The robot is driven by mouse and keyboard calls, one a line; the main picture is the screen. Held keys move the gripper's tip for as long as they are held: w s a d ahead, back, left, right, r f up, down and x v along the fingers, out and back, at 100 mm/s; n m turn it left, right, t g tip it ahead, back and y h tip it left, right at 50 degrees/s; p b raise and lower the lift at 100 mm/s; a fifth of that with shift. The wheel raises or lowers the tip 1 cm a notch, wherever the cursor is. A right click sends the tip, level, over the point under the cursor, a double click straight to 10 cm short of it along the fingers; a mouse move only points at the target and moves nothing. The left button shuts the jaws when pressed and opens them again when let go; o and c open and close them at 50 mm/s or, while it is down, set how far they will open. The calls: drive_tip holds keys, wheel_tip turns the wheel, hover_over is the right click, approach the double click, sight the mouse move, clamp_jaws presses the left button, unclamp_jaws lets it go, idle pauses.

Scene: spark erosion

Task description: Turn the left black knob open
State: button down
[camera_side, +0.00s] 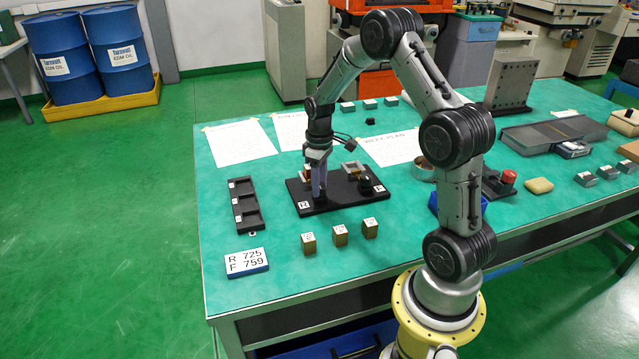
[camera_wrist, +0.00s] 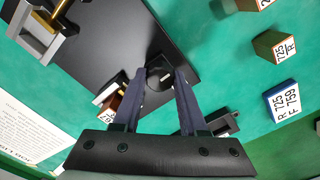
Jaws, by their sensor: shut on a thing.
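The black base plate (camera_side: 340,199) lies on the green table and also fills the upper middle of the wrist view (camera_wrist: 115,45). My gripper (camera_side: 319,196) points straight down at the plate's left part. In the wrist view its two dark fingers (camera_wrist: 160,74) stand on either side of the left black knob (camera_wrist: 159,70) and are shut on it. In the side view the fingers mostly hide this knob. The right black knob (camera_side: 366,186) stands free on the plate's right part. I cannot tell the left knob's turn angle.
Grey holders with metal blocks sit at the plate's back edge, one beside my gripper (camera_side: 305,175) and one at the right (camera_side: 353,169). Several brass blocks (camera_side: 340,236) stand in front. A black tray (camera_side: 245,206) and a number sign (camera_side: 247,264) lie left.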

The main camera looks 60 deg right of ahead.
drive_tip(key=shift+c, duration=2.2)
unclamp_jaws()
drive_tip(key=shift+r, duration=0.1)
wheel_tip(320, 180, up, 14)
drive_tip(key=s+a+r+n+t, duration=0.1)
drive_tip(key=s+a+r+t, duration=0.1)
drive_tip(key=a+r, duration=0.45)
drive_tip(key=s+a+r+n+t, duration=0.1)
drive_tip(key=s+a+r+n, duration=0.15)
drive_tip(key=a+r, duration=0.45)
drive_tip(key=s+a+f+m+t, duration=0.1)
drive_tip(key=s+a+f+m, duration=0.1)
drive_tip(key=s, duration=0.5)
drive_tip(key=s+a+f+m+t, duration=0.1)
drive_tip(key=s+a+f, duration=0.3)
drive_tip(key=s+a, duration=0.2)
drive_tip(key=shift+s+a+f+m+t, duration=0.2)
drive_tip(key=shift+s+a+m+t, duration=0.15)
drive_tip(key=shift+s, duration=0.75)
